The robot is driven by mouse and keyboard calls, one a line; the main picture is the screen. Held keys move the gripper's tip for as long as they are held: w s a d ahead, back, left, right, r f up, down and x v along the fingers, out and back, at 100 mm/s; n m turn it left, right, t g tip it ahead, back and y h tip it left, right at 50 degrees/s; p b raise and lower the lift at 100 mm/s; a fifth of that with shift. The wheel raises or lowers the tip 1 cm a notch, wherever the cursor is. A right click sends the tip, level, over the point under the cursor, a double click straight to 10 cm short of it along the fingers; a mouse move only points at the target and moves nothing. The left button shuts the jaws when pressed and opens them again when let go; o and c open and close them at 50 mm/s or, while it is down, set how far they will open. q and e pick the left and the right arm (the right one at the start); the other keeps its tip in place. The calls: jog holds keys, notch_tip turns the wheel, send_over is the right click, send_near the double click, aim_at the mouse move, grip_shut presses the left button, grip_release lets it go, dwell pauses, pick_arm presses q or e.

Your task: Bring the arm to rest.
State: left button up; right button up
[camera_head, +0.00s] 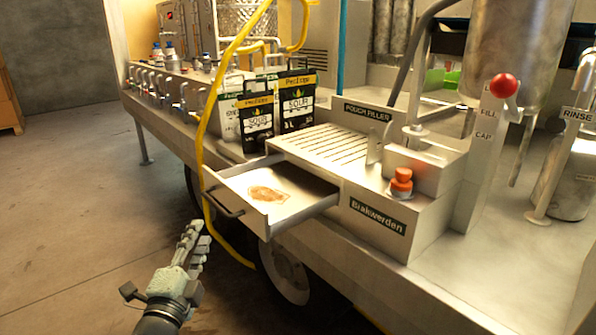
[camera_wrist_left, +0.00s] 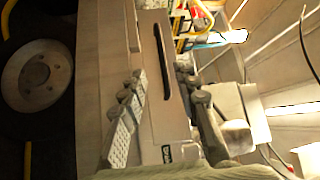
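My left gripper (camera_head: 198,228) is in the lower left of the head view, above the floor and in front of the trailer. It is apart from the open drawer (camera_head: 306,206). In the left wrist view the two fingers of this gripper (camera_wrist_left: 160,80) stand apart with nothing between them. My right gripper is in neither view.
The drawer juts out from the trailer with a brown patch (camera_head: 268,193) inside. A yellow hose (camera_head: 203,150) hangs down past its left side. Black pouches (camera_head: 297,103), a red knob (camera_head: 503,86) and an orange button (camera_head: 401,182) are on the trailer. The floor (camera_head: 70,210) at left is clear.

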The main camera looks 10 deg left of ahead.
pick_arm(q)
jog(key=s+a+f+n+g, duration=0.1)
jog(key=s+f+n+g, duration=0.3)
jog(key=f, duration=0.7)
jog(key=s+f+n+g, duration=0.4)
jog(key=f+n+g, duration=0.1)
jog(key=f, duration=0.6)
jog(key=s+d+f+n+g, duration=0.2)
jog(key=s+f+g, duration=0.1)
jog(key=s+f, duration=0.4)
jog(key=s+d+f+n+g+h, duration=0.1)
jog(key=s+d+f+n+g, duration=0.1)
jog(key=s+f, duration=0.5)
jog(key=shift+s+d+g, duration=0.5)
jog(key=shift+s+g, duration=0.55)
jog(key=shift+g, duration=0.05)
